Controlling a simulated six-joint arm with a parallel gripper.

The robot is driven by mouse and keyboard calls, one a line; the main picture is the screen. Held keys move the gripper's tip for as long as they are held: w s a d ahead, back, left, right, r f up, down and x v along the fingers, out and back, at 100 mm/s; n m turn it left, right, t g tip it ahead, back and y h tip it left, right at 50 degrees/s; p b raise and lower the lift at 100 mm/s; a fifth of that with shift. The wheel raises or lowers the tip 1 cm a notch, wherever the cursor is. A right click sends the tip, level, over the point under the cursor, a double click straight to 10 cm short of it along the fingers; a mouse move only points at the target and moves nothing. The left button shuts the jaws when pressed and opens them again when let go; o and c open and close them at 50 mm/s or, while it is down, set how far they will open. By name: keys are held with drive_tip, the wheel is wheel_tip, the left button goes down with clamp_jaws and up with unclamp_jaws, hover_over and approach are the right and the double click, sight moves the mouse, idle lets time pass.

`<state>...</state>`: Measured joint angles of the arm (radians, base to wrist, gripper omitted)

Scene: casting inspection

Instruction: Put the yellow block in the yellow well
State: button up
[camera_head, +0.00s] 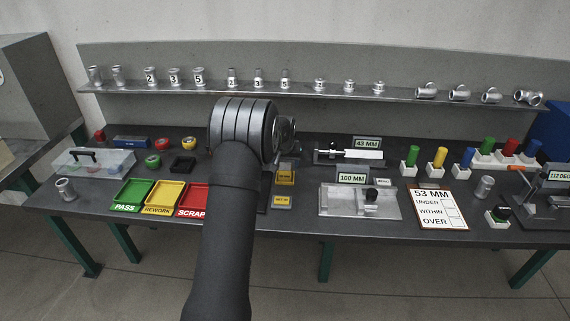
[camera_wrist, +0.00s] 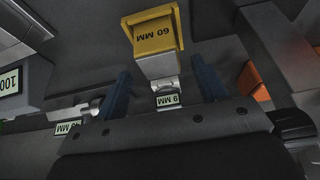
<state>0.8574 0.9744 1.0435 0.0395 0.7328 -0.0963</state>
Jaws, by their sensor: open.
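A yellow block marked 60 MM (camera_wrist: 158,36) lies ahead of my gripper (camera_wrist: 161,72) in the wrist view. It also shows in the head view (camera_head: 286,178), right of my arm. My gripper is open, with its two blue fingers apart and the block beyond their tips. A small 9 MM label (camera_wrist: 166,100) on a silver piece shows between the fingers. A yellow cylinder (camera_head: 441,154) stands on a white base (camera_head: 435,169) at the right. A yellow REWORK tray (camera_head: 164,194) lies at the left. I cannot tell which thing is the yellow well.
A green PASS tray (camera_head: 132,192) and a red SCRAP tray (camera_head: 193,197) flank the yellow tray. A 100 MM fixture (camera_head: 350,205) and a white 53 MM card (camera_head: 442,209) lie right of my arm.

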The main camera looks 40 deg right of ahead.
drive_tip(key=v, duration=1.1)
drive_tip(key=shift+r, duration=0.25)
drive_tip(key=shift+f, duration=0.1)
drive_tip(key=x, duration=1.1)
drive_tip(key=shift+f, duration=0.4)
drive_tip(key=shift+r, duration=1.55)
drive_tip(key=shift+f, duration=0.1)
